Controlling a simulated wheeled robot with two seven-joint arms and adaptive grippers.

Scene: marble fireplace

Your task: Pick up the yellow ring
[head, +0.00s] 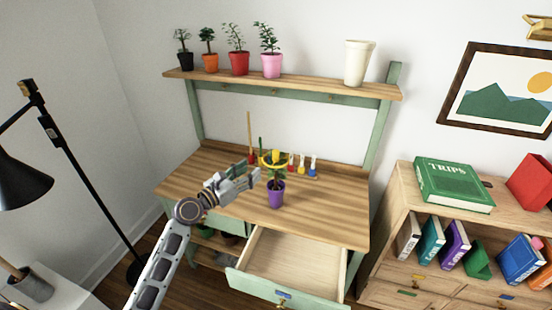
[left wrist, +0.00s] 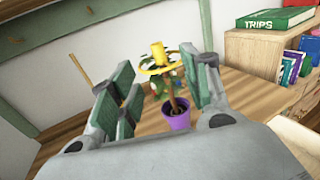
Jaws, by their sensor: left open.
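The yellow ring (head: 273,158) is at the top of a small leafy plant in a purple pot (head: 275,194) on the wooden bench. In the left wrist view the ring (left wrist: 160,68) looks to be around the foliage, with an upright yellow piece (left wrist: 158,52) at its middle. Whether it rests on the leaves I cannot tell. My left gripper (head: 252,174) is open, just left of the plant in the head view. In the left wrist view the plant and ring show between and beyond its fingers (left wrist: 158,88). My right gripper is out of view.
The bench top (head: 325,208) is clear to the right. Small coloured tools (head: 302,165) stand behind the plant. An open drawer (head: 290,265) juts out below. A shelf (head: 300,84) with several potted plants is above. A bookcase (head: 400,215) stands at right, a black lamp (head: 25,180) at left.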

